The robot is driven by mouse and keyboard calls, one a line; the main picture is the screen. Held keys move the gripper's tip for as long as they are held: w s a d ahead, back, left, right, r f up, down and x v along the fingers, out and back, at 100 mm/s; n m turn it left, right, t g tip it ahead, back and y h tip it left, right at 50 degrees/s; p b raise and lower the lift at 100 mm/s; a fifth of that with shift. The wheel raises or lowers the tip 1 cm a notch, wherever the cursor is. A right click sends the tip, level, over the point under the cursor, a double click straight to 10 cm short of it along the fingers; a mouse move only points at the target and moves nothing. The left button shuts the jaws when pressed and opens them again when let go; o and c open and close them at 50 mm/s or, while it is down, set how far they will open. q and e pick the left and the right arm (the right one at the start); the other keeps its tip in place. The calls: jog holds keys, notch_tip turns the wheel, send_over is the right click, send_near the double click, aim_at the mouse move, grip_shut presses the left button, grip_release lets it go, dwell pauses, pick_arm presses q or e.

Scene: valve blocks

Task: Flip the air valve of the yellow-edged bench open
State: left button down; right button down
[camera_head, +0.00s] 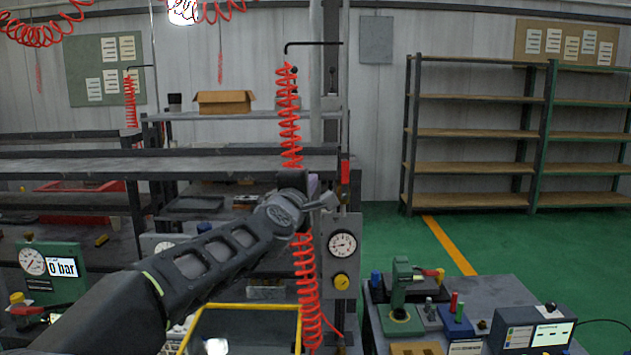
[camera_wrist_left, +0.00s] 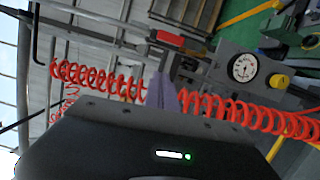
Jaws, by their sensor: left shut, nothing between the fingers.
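The yellow-edged bench (camera_head: 250,306) shows its yellow rim at the lower middle of the head view. Above it, on a grey post, is a red valve lever (camera_head: 345,171), standing upright. The lever also shows in the wrist view (camera_wrist_left: 181,42), beside the grey piping. My left gripper (camera_head: 318,189) is shut and empty, just left of the lever in the head view. Its fingertips (camera_wrist_left: 170,92) show in the wrist view, apart from the lever in the picture and overlapping the red coiled hose. Part of the valve body is hidden behind my gripper. My right gripper is not in view.
A gauge (camera_head: 342,244) and yellow knob (camera_head: 341,282) sit below the valve. A red coiled hose (camera_head: 289,118) hangs down behind my left wrist. A side table (camera_head: 497,291) with several devices stands at right. Empty shelves (camera_head: 478,135) stand behind, with open green floor before them.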

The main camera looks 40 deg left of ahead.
pick_arm(q)
jog(key=v, duration=0.2)
jog(key=shift+s, duration=0.45)
jog(key=shift+a, duration=0.1)
jog(key=shift+f, duration=0.1)
